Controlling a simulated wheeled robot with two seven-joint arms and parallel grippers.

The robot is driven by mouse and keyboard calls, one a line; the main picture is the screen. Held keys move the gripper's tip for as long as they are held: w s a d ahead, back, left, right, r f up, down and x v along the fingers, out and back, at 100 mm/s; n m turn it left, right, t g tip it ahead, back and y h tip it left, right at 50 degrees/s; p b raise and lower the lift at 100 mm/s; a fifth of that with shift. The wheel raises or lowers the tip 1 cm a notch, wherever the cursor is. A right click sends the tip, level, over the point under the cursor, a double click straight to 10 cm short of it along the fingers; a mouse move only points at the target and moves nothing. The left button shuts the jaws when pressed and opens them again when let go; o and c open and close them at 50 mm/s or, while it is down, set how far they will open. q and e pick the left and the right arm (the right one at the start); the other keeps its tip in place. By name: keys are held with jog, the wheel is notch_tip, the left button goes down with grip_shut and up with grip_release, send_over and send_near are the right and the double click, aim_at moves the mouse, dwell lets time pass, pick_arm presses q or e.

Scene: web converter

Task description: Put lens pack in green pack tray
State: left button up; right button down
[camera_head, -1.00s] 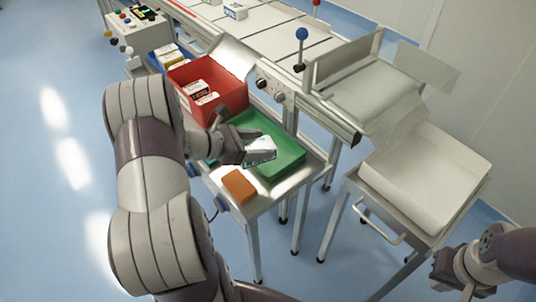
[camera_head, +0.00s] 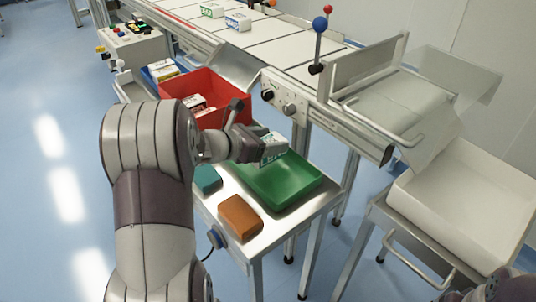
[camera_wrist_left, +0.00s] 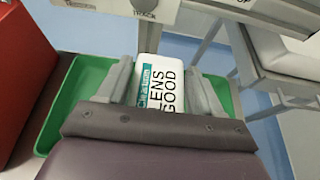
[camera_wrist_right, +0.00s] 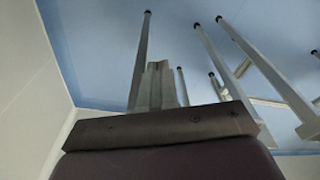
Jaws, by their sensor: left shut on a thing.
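The white and teal lens pack (camera_head: 273,149), lettered "LENS GOOD" in the left wrist view (camera_wrist_left: 160,88), is held between the fingers of my left gripper (camera_head: 262,150). It is above the back part of the green pack tray (camera_head: 290,190), which looks empty where it shows. The tray also shows on both sides of the gripper in the left wrist view (camera_wrist_left: 75,85). My right gripper (camera_wrist_right: 158,82) is shut and empty, with its fingers together. It is far from the tray; only part of the right arm shows at the bottom right of the head view.
A red bin (camera_head: 212,90) with white boxes stands behind the green tray. An orange-brown block (camera_head: 240,217) and a teal block (camera_head: 207,179) lie on the metal table in front. A conveyor (camera_head: 280,45) runs behind. A white tub (camera_head: 465,205) stands at right.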

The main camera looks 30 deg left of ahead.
pick_arm(q)
notch_tip(320, 180, down, 4)
jog(key=shift+r+b, duration=0.25)
jog(key=shift+b, duration=0.3)
jog(key=shift+f, duration=0.25)
jog(key=o, duration=1.1)
jog(key=shift+o, duration=0.2)
jog(key=shift+r, duration=0.1)
jog(key=shift+r, duration=0.2)
jog(key=shift+s+a+r, duration=0.15)
jog(key=shift+s+a, duration=0.05)
jog(key=shift+s, duration=0.1)
jog(key=p+v, duration=0.2)
jog(key=v, duration=0.9)
jog(key=shift+s, duration=0.15)
